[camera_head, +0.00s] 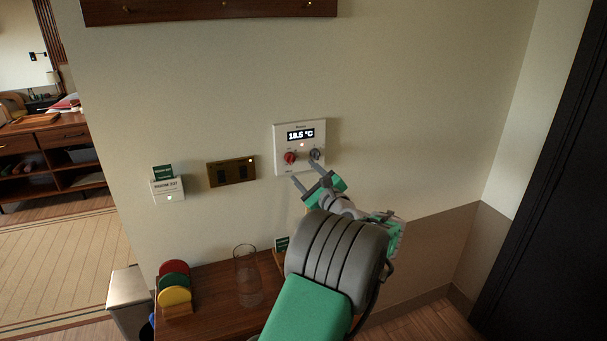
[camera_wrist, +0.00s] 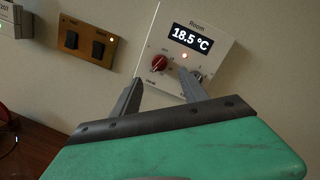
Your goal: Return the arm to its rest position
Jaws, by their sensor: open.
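My gripper (camera_head: 309,182) is in front of the wall, just below a white thermostat panel (camera_head: 281,139). In the wrist view its two grey fingers (camera_wrist: 160,92) are spread apart with nothing between them. The panel also shows in the wrist view (camera_wrist: 217,61), with a display reading 18.5 °C. It has a red knob (camera_head: 290,158) at left and a dark knob (camera_head: 315,154) at right. In the wrist view a fingertip overlaps the panel's lower part near the dark knob; whether it touches cannot be told. My arm reaches up from the bottom of the head view.
A brass switch plate (camera_head: 231,172) and a white card holder (camera_head: 168,190) are on the wall to the left. Below, a wooden counter (camera_head: 215,290) bears a clear glass (camera_head: 247,275) and coloured discs in a rack (camera_head: 174,288). A dark door (camera_head: 550,190) stands at right.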

